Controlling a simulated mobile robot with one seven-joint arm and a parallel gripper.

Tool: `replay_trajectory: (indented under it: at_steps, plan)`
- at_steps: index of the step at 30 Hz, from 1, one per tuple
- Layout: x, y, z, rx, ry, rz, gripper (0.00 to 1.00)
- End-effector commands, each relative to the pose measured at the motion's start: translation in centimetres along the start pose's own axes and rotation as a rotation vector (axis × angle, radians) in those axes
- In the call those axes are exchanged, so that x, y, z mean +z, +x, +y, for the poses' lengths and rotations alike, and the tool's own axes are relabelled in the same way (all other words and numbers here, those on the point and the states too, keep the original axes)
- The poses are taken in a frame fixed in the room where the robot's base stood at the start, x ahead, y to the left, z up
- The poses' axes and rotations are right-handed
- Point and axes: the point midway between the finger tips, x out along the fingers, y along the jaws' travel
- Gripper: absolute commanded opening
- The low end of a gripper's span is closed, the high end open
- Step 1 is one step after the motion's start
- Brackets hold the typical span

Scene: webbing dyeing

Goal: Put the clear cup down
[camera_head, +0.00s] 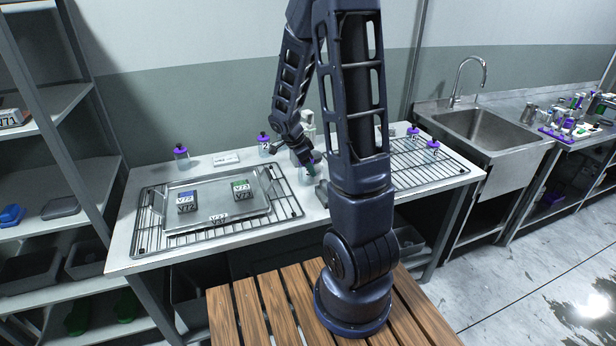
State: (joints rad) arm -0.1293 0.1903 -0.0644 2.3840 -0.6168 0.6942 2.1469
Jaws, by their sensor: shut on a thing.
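My gripper (306,158) is at the end of my arm, over the middle of the white worktable (225,166), left of my big arm link. It is shut on a small pale, see-through thing with a greenish tint, which looks like the clear cup (312,168). The cup is small and partly hidden by the gripper. I cannot tell whether its base touches the table.
A metal tray (215,217) with a blue-topped block (187,202) and a green-topped block (241,189) sits on a wire rack (152,240) at left. Purple-capped bottles (181,158) stand behind. Another rack (440,170) is at right, before the sink (485,128).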

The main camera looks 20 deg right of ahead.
Motion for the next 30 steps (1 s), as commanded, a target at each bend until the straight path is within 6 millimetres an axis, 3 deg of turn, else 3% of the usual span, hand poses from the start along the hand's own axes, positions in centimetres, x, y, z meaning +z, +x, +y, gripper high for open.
replay_trajectory:
  at_steps: [9,15,23,26,30]
  plan:
    - [-3.0,-7.2,-0.1,-0.006,0.003,0.000,0.19]
    - [-4.4,-10.6,0.0,-0.003,0.002,0.000,0.19]
    - [-5.4,-12.7,-0.5,-0.004,-0.006,0.000,0.19]
    - [-5.9,-12.9,-2.0,-0.013,-0.032,0.000,0.19]
    - [-7.4,-12.7,-6.2,-0.044,-0.107,0.000,0.19]
